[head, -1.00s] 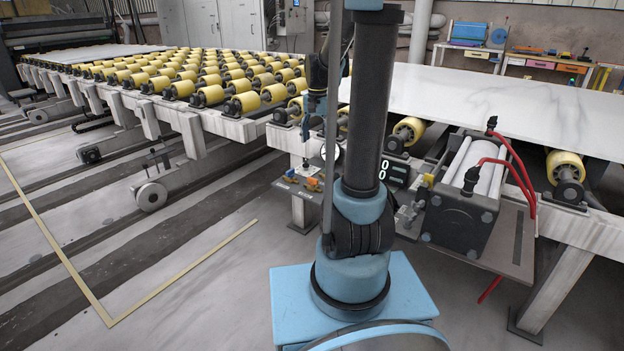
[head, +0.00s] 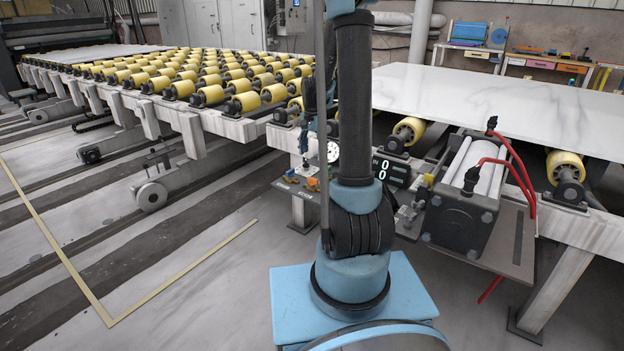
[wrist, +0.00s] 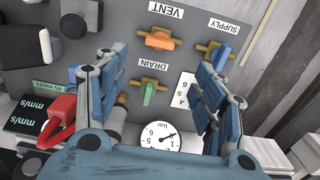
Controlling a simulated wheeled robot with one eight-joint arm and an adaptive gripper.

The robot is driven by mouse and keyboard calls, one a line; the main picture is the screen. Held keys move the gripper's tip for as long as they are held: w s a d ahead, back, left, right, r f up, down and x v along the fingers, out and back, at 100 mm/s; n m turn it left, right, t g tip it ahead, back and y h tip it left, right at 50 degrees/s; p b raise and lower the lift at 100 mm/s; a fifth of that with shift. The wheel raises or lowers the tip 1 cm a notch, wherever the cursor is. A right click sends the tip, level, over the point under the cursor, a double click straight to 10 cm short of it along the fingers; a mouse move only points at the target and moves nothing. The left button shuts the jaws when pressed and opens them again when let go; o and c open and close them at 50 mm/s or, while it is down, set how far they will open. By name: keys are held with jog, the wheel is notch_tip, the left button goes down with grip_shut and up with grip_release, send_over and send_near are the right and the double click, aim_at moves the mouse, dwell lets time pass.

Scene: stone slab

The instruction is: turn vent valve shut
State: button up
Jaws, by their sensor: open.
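The vent valve's orange handle (wrist: 160,40) sits on a brass pipe on the grey panel (wrist: 110,20), below the VENT label (wrist: 166,10) in the wrist view. The handle lies roughly along the pipe. My gripper (wrist: 158,66) is open and empty, its blue-padded fingers spread left and right over the panel. The orange handle is ahead of the gap between the fingertips, apart from both. In the head view the panel (head: 290,190) shows low beside the roller table, partly hidden by my arm.
The blue supply handle (wrist: 221,56) is close by the right finger. The green drain handle (wrist: 148,93) and a round gauge (wrist: 160,138) lie between the fingers. A red part (wrist: 60,122) is at left. A cylinder with red hoses (head: 465,200) stands right of my arm.

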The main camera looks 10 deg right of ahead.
aim_at(313, 181)
notch_tip(313, 181, down, 12)
dwell(0.6)
jog(key=c, duration=1.1)
